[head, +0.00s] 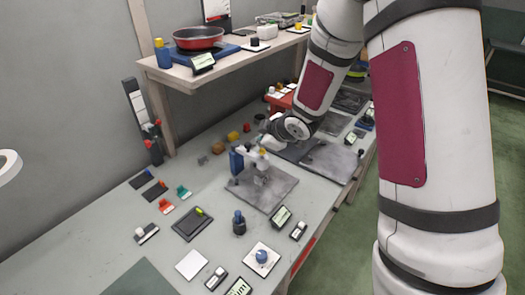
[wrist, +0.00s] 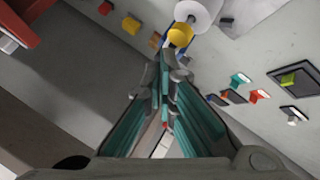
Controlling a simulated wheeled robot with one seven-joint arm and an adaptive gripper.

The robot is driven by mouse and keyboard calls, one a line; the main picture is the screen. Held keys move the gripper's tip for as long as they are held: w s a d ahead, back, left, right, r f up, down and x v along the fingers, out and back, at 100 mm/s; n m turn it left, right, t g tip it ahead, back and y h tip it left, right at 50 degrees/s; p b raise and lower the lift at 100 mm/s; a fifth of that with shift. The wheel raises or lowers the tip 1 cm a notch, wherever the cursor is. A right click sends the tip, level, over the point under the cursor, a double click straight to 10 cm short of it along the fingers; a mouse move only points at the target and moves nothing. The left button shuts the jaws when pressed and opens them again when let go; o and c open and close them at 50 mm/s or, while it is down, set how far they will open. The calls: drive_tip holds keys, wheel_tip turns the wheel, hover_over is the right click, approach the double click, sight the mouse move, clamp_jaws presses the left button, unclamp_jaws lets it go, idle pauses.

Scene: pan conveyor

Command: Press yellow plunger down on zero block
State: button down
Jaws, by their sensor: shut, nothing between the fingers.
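The yellow plunger (wrist: 180,36) shows in the wrist view just beyond my fingertips, next to a white round part (wrist: 198,12) with blue behind it. In the head view the yellow plunger (head: 262,152) is small, by a white fixture with a blue block (head: 237,162) on a grey plate (head: 280,188). I cannot make out a zero marking. My gripper (wrist: 165,70) is shut and empty, its fingertips close to the plunger. I cannot tell whether they touch it. In the head view my gripper is hard to separate from the fixture.
A shelf (head: 180,75) with a red pan (head: 198,38) stands behind the bench. Small yellow and orange blocks (head: 233,136) lie behind the fixture. Several small fixtures, including a blue-knobbed one (head: 261,257), stand in front. Another grey plate (head: 330,162) lies to the right.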

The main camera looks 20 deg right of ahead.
drive_tip(key=shift+f, duration=0.1)
idle(0.3)
drive_tip(key=shift+f, duration=0.35)
drive_tip(key=shift+f+b, duration=0.9)
drive_tip(key=shift+f, duration=0.05)
idle(1.1)
drive_tip(key=shift+s+f, duration=0.25)
drive_tip(key=shift+f, duration=0.3)
idle(0.6)
drive_tip(key=shift+r, duration=0.2)
drive_tip(key=shift+w+r+p, duration=0.15)
drive_tip(key=shift+r+p, duration=0.75)
drive_tip(key=shift+r, duration=0.6)
wheel_tip(320, 180, up, 4)
drive_tip(key=p, duration=0.3)
drive_tip(key=shift+r, duration=0.15)
drive_tip(key=shift+r+p, duration=0.4)
